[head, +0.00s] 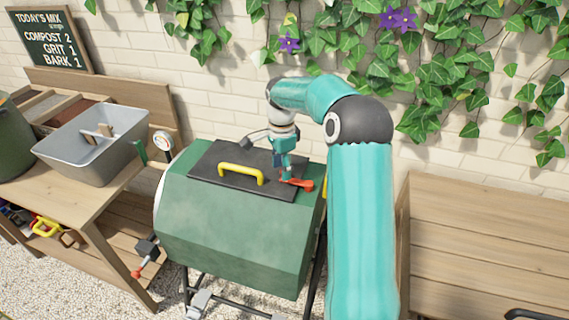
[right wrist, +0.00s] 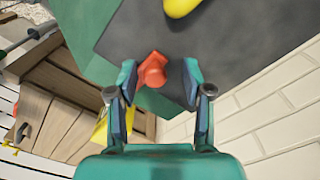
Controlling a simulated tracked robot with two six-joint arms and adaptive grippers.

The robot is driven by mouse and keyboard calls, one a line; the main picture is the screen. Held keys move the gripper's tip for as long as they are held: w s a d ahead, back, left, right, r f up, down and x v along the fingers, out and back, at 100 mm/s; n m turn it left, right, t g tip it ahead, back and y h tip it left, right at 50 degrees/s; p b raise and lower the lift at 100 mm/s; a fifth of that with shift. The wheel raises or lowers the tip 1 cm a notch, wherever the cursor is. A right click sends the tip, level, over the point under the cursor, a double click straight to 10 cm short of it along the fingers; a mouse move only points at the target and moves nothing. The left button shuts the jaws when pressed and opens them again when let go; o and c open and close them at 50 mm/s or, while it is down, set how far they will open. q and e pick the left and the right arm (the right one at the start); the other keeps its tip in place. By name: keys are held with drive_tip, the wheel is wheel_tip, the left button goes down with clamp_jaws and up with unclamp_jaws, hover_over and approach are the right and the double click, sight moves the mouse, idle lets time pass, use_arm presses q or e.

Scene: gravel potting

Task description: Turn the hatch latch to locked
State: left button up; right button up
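The red hatch latch (head: 304,184) lies at the right front part of the dark hatch (head: 215,164) on top of the green drum (head: 225,225). The hatch has a yellow handle (head: 241,172). My right gripper (head: 284,173) points down over the latch. In the right wrist view the latch (right wrist: 151,70) shows between the two fingers of my right gripper (right wrist: 158,82). The fingers are apart, with a clear gap on the right finger's side; I cannot tell whether the left finger touches. My left gripper is not in view.
A grey tub (head: 95,150) stands on the wooden bench (head: 85,195) at left, with a round dial (head: 162,140) beside the drum. A crank (head: 146,250) sticks out from the drum's left end. Another wooden bench (head: 480,230) stands at right, and an ivy-hung brick wall is behind.

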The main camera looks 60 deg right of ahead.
drive_tip(key=shift+s, duration=0.2)
wheel_tip(320, 180, up, 12)
idle(0.5)
drive_tip(key=shift+w+f, duration=0.1)
idle(0.3)
